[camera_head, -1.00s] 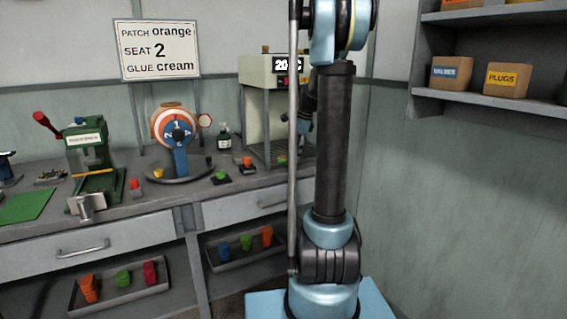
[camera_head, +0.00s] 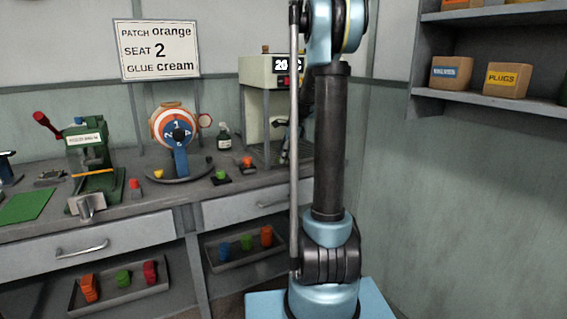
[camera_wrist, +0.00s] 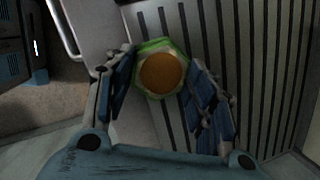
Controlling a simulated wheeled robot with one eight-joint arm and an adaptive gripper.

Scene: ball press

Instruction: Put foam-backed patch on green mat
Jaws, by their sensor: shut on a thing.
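In the wrist view my gripper (camera_wrist: 158,62) is closed around a piece with a round orange-brown face and a green, six-sided rim (camera_wrist: 163,75), which looks like the foam-backed patch. The piece sits between the fingertips, over a slotted grate (camera_wrist: 228,60). In the head view my gripper (camera_head: 287,140) is small and dark inside the cream press cabinet, partly behind my arm; the held piece cannot be made out there. The green mat (camera_head: 25,206) lies flat and bare on the bench at the far left.
A green press with a red lever (camera_head: 85,160), a round dial stand (camera_head: 174,130) and a dark bottle (camera_head: 223,138) stand on the bench. The cabinet (camera_head: 254,95) walls surround my gripper. Trays (camera_head: 120,292) of coloured pieces sit below. A sign (camera_head: 157,50) reads patch orange, seat 2, glue cream.

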